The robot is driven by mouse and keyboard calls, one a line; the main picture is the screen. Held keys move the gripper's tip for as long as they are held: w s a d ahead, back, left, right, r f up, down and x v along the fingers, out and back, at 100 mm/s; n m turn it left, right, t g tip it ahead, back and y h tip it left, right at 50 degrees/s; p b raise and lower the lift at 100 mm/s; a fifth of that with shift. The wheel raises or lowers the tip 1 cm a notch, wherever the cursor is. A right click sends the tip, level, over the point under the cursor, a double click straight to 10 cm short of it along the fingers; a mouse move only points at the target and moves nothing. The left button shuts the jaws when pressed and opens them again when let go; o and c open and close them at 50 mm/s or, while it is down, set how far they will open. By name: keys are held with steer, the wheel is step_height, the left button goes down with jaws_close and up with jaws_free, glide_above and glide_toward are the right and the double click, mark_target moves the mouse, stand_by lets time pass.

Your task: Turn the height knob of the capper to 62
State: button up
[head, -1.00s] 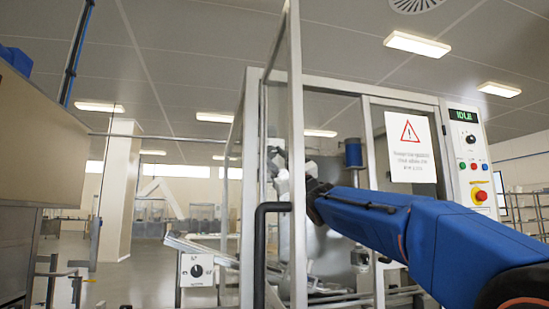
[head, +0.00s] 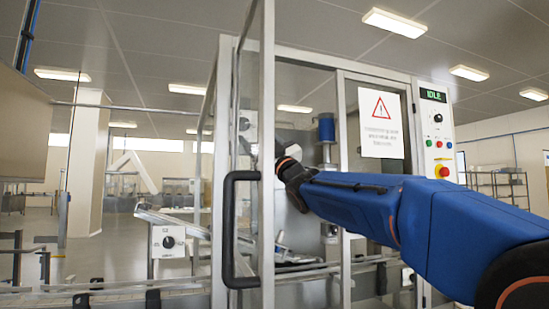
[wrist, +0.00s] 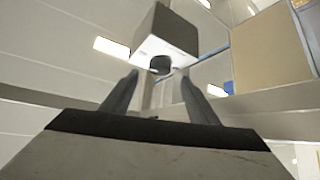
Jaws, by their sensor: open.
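In the wrist view a pale box (wrist: 166,32) with a dark round knob (wrist: 160,64) on its face lies ahead of my gripper (wrist: 160,79). My gripper is open and empty, with the knob between its two fingertips in the picture. I cannot tell whether they touch it, and no scale reading is legible. In the head view the capper's framed cabinet (head: 344,62) stands at centre right, and my blue arm reaches towards it. A small grey box (head: 246,126) shows behind the clear panel near the arm's end. My fingers are hard to make out there.
A clear door with a black handle (head: 229,230) and metal post (head: 266,150) stands beside my arm's end. The control panel (head: 435,130) reads IDLE and has a knob and coloured buttons. Another knob box (head: 168,242) stands at left, by a conveyor (head: 110,300).

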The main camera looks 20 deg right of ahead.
steer(key=v, duration=1.1)
steer(key=shift+s+f+h, duration=0.2)
steer(key=shift+s+h, duration=0.05)
steer(key=shift+h, duration=0.05)
